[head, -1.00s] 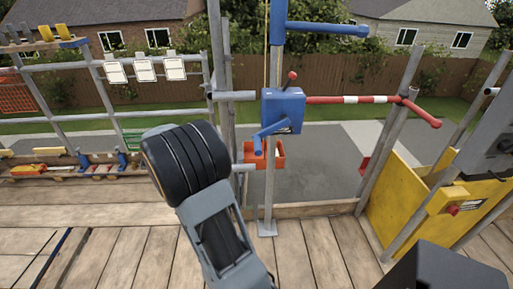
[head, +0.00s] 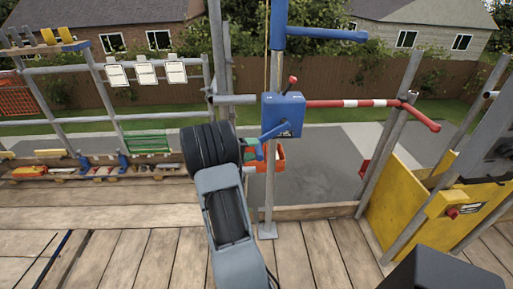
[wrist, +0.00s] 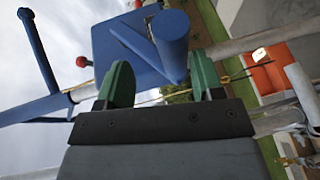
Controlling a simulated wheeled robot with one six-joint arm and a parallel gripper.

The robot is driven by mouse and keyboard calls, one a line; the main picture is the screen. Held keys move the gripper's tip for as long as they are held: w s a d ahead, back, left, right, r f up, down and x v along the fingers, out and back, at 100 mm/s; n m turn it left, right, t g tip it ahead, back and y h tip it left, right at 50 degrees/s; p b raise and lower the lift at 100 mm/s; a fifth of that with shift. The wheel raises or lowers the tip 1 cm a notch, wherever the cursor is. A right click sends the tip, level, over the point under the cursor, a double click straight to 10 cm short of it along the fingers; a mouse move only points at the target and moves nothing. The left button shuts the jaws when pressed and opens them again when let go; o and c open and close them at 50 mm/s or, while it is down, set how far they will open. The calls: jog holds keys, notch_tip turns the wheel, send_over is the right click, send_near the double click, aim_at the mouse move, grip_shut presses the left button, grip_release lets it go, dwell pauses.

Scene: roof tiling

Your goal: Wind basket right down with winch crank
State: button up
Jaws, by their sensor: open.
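The blue winch box (head: 284,117) is fixed to the upright pole, with a red-knobbed lever on top. Its blue crank (head: 270,133) points down-left. The orange basket (head: 276,157) hangs just below the winch beyond the pole, partly hidden; it also shows in the wrist view (wrist: 270,70). My gripper (head: 256,153) is at the crank's handle end, its green fingertips partly hidden by my arm. In the wrist view, the fingers (wrist: 161,84) are open, and the blue crank handle (wrist: 172,42) reaches into the gap between them. I cannot tell whether they touch it.
A red-and-white barrier bar (head: 355,101) runs right from the pole. A yellow panel (head: 400,205) stands at the right. A rack with tools (head: 95,165) is at the left. The plank deck (head: 320,250) in front is clear.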

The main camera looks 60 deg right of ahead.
jog(key=shift+x, duration=1.25)
jog(key=shift+d+r, duration=0.1)
jog(key=shift+r, duration=0.15)
